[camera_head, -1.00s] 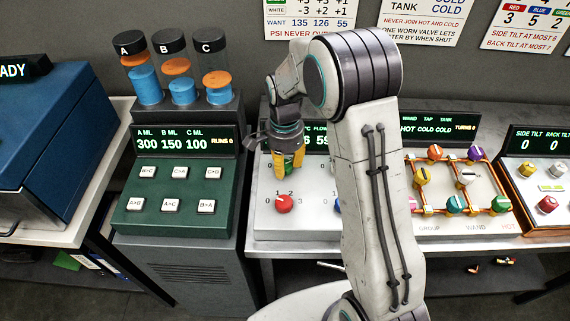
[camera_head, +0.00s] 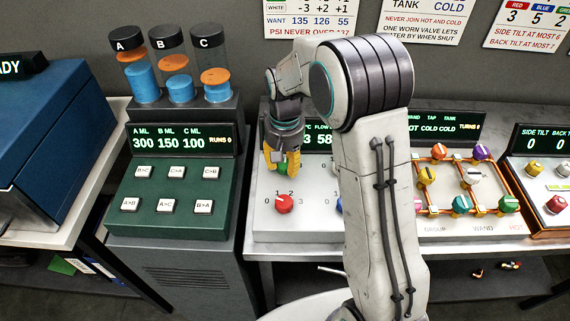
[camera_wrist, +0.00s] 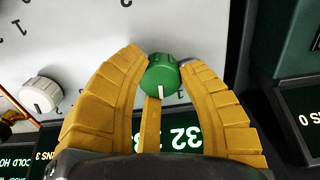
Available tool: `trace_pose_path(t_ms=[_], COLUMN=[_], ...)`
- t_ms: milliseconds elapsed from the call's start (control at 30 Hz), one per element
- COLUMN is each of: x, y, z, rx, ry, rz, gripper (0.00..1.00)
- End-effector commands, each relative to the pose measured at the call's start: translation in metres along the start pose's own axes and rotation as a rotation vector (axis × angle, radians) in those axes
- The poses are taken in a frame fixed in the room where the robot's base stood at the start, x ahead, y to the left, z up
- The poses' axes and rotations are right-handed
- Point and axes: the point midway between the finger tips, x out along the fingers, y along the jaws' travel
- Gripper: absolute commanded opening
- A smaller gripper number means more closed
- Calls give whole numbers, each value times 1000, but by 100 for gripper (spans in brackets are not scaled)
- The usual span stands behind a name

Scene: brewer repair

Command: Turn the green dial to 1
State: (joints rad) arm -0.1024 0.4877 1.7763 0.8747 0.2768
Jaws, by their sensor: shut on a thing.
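The green dial (camera_head: 283,170) is on the white panel, above the red dial, and is mostly hidden by my gripper (camera_head: 281,165). In the wrist view the green dial (camera_wrist: 160,73) sits between the tips of my gripper's yellow fingers (camera_wrist: 162,72), which close on it from both sides. Its white mark points down in that view, toward the lit display. I cannot read which numeral the mark faces.
The red dial (camera_head: 284,204) stands just below, with 0 to 3 around it. A white dial (camera_wrist: 40,95) shows in the wrist view. The panel's lit display (camera_head: 318,140) is partly behind my arm. A green dispenser console (camera_head: 170,180) stands to the left.

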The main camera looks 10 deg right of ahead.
Motion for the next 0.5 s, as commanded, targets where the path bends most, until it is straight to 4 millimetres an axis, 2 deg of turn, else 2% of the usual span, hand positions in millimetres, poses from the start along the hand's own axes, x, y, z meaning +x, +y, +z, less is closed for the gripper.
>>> trace_pose_path(t_ms=[500], x=[4], y=[1], z=[3], rx=[-388], ry=[-14], rz=[1], gripper=[4])
